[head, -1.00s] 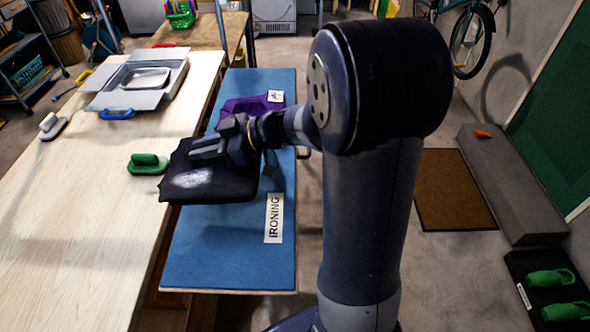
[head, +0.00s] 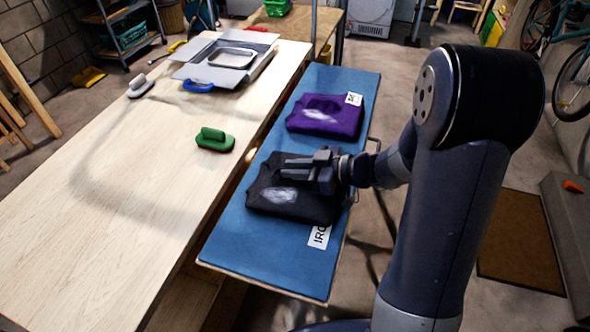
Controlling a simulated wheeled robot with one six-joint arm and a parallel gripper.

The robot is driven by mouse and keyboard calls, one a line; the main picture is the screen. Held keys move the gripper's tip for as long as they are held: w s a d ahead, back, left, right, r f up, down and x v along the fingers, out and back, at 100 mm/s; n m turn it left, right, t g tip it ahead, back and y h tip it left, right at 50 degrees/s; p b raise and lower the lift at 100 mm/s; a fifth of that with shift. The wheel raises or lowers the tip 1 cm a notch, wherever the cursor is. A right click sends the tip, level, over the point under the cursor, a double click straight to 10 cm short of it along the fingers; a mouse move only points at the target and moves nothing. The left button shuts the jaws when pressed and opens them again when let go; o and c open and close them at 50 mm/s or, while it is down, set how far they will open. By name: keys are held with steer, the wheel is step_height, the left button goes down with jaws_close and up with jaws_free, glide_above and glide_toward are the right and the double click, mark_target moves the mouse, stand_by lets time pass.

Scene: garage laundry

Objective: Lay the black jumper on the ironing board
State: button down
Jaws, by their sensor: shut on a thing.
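The black jumper (head: 275,200), folded flat with a pale grey patch on top, is at the middle of the blue ironing board (head: 245,245). It lies over the board's surface and covers part of the IRONING label (head: 319,237). My gripper (head: 290,168) is shut on the jumper from the right, with its fingers over the top. Whether the jumper rests fully on the board or is held slightly above it, I cannot tell. The jumper's right edge is partly hidden by my gripper.
A folded purple jumper (head: 328,117) with a white tag lies on the board's far part. The wooden table (head: 130,190) alongside holds a green brush (head: 215,140), a grey brush (head: 140,86) and an open grey case (head: 222,62). The board's near end is clear.

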steer(key=shift+f, duration=0.1)
steer(key=c, duration=1.3)
jaws_free()
steer(key=shift+d, duration=0.2)
steer(key=v, duration=1.1)
steer(key=shift+s+d+r, duration=0.2)
steer(key=shift+d+r, duration=0.05)
steer(key=shift+r, duration=0.05)
